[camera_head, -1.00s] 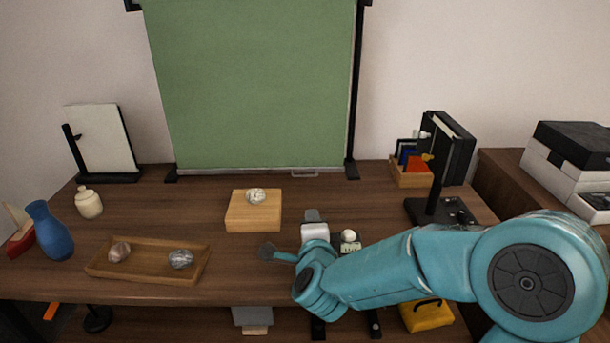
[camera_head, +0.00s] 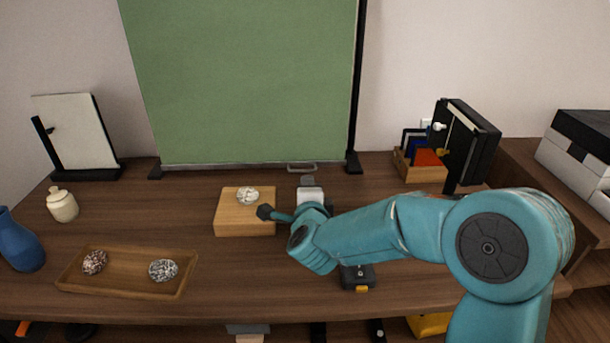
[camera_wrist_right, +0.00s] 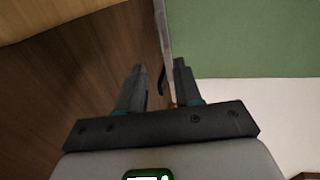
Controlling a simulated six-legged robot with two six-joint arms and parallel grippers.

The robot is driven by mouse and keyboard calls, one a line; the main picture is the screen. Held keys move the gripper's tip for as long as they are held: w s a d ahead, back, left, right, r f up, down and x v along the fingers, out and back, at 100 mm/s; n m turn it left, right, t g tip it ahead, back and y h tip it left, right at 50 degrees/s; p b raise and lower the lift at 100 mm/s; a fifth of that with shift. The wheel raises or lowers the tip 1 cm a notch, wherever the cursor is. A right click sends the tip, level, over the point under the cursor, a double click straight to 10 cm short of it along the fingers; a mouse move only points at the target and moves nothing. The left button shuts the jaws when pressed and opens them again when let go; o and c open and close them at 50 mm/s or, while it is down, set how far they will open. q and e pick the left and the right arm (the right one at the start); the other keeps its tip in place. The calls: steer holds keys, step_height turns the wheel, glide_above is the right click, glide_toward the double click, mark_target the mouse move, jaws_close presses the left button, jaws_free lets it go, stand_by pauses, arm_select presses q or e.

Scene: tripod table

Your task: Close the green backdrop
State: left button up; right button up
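The green backdrop (camera_head: 245,80) hangs pulled down behind the table, its lower edge close to the tabletop. A small grey handle (camera_head: 301,167) sits at its bottom bar, right of the middle. My right gripper (camera_head: 308,181) is just in front of this handle. In the right wrist view its two fingers (camera_wrist_right: 159,68) are apart, and the backdrop (camera_wrist_right: 245,40) shows at the upper right. The dark handle (camera_wrist_right: 162,82) shows between the fingers; I cannot tell whether they touch it. My left gripper is not in view.
A wooden block (camera_head: 230,215) with a stone on top stands left of my right wrist. A wooden tray (camera_head: 120,285) with two stones is at the front left. A black upright stand (camera_head: 470,140) and a small box of cards (camera_head: 425,171) are at the right.

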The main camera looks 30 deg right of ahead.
mark_target(305, 171)
steer(key=x, duration=1)
steer(key=shift+s, duration=0.1)
jaws_close()
steer(key=shift+r, duration=0.1)
stand_by(0.9)
